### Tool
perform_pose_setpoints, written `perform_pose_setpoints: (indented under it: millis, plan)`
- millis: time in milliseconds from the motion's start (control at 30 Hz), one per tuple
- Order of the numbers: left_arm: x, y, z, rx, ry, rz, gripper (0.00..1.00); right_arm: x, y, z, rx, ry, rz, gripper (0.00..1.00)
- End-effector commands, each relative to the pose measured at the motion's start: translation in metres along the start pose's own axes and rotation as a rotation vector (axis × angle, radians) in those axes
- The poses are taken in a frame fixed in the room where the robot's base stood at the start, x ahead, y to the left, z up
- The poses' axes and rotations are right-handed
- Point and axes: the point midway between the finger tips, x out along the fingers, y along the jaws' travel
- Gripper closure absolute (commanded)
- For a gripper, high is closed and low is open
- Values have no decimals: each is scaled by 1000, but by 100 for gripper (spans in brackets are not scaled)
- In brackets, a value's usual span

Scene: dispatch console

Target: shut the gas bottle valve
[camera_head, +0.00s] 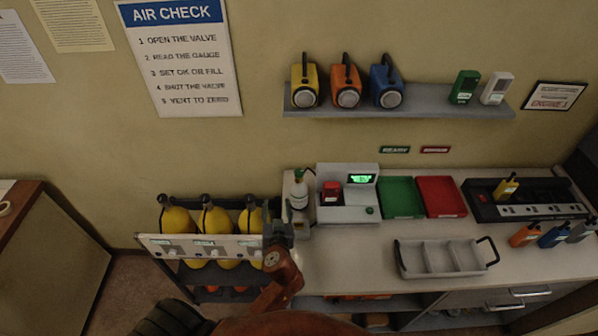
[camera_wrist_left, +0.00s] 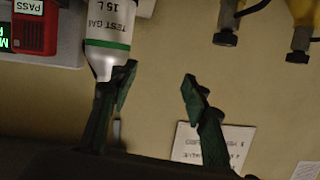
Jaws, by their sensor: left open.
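The gas bottle (camera_head: 299,194) is a small pale cylinder with a green band, upright at the left end of the counter beside the grey test station. In the left wrist view the gas bottle (camera_wrist_left: 108,35) appears upside down, with lettering that reads like "TEST GAS 15 L". Its neck end lies beside and partly behind one finger, so the valve is mostly hidden. My left gripper (camera_head: 284,228) is near the counter's left end, in front of the bottle. In the wrist view the left gripper (camera_wrist_left: 159,75) is open, with only wall visible between its fingers. My right gripper is out of view.
The test station (camera_head: 347,209) with a red device and lit display stands right of the bottle. Yellow cylinders (camera_head: 215,222) stand in a rack at left. A green tray (camera_head: 401,197), red tray (camera_head: 441,196) and grey divided tray (camera_head: 440,258) occupy the counter.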

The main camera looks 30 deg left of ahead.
Motion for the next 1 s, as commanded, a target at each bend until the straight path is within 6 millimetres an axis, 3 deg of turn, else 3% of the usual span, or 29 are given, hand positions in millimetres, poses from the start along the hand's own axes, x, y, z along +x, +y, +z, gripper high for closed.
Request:
perform_pose_setpoints:
  millis: [33,100,233,367,800,1000]
  plan:
    - [1,19,-23,-21,76,18,57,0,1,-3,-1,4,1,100]
    - [0,40,-48,-48,166,45,57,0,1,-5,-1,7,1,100]
    - [-5,64,-73,-76,258,85,57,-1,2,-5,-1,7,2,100]
    - [0,72,-83,-80,284,98,57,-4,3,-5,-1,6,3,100]
    - [60,76,-100,-79,281,95,57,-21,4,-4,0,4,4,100]
    - [68,76,-101,-81,279,95,57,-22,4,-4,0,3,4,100]
